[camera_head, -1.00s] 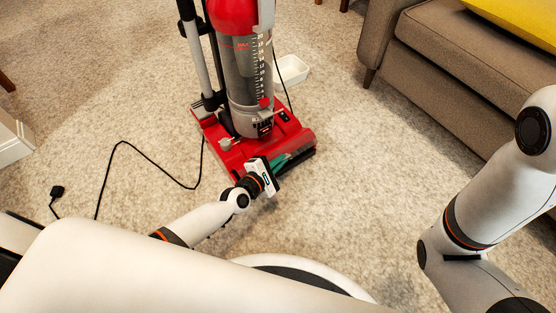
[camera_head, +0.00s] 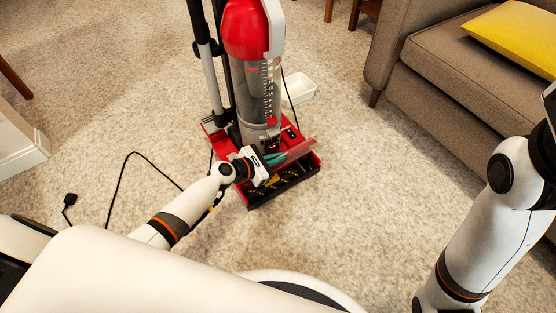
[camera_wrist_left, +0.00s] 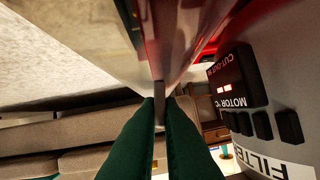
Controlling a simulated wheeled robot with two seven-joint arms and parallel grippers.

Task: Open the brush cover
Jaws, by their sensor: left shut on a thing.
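The red upright vacuum cleaner (camera_head: 247,38) stands on the carpet. Its brush cover (camera_head: 297,152) is tilted up off the floor head, and the dark brush bay with yellow bristles (camera_head: 284,186) shows beneath it. My left gripper (camera_head: 275,158) is at the cover's front left part, its green fingers shut on it. In the left wrist view, my left gripper (camera_wrist_left: 160,105) pinches a thin edge of the cover (camera_wrist_left: 105,40), which looks shiny. My right arm shows at the right of the head view, but its gripper is out of view.
A black cord and plug (camera_head: 69,199) lie on the carpet to the left. A white tray (camera_head: 299,90) is behind the vacuum. A brown sofa (camera_head: 440,100) with a yellow cushion (camera_head: 515,38) stands at the right. The carpet in front is free.

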